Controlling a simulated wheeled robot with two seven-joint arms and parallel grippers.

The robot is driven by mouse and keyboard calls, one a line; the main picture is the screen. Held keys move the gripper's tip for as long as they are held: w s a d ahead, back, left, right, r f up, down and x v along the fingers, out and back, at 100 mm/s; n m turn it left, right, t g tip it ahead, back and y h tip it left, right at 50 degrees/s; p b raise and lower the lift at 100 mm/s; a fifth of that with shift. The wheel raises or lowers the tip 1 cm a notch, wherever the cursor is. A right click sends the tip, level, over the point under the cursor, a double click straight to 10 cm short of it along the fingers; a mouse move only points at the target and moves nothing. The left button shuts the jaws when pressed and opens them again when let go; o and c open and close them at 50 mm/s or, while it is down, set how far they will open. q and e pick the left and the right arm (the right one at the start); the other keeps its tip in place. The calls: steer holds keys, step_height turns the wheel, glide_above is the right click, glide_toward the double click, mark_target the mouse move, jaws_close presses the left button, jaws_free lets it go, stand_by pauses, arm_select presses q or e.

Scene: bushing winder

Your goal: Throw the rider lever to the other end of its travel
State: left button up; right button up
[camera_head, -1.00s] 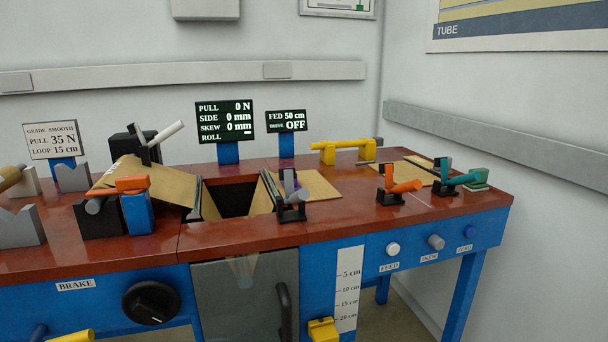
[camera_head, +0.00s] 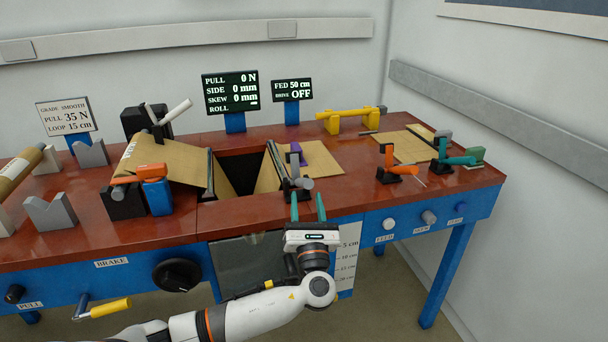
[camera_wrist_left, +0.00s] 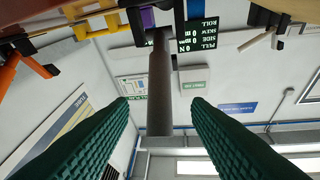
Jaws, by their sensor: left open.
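A small lever with a grey round handle (camera_head: 304,184) stands on a black base at the right front of the table opening, with a purple part (camera_head: 296,150) behind it. No label shows which lever is the rider lever. My left gripper (camera_head: 307,202) is just in front of this grey lever, its teal fingers pointing at it. In the left wrist view the grey rod (camera_wrist_left: 160,85) shows between the two open fingers, with clear space on both sides. My right gripper is not in view.
An orange lever (camera_head: 402,169) and a teal lever (camera_head: 456,160) stand to the right. A white-handled lever (camera_head: 175,111) and an orange-topped clamp (camera_head: 138,174) are left of the opening (camera_head: 241,174). A yellow bracket (camera_head: 346,120) stands at the back.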

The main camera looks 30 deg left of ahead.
arm_select(q)
steer(key=x, duration=0.7)
steer(key=shift+w+a+p, duration=0.1)
steer(key=shift+w+p, duration=0.05)
steer(key=shift+p, duration=0.15)
jaws_close()
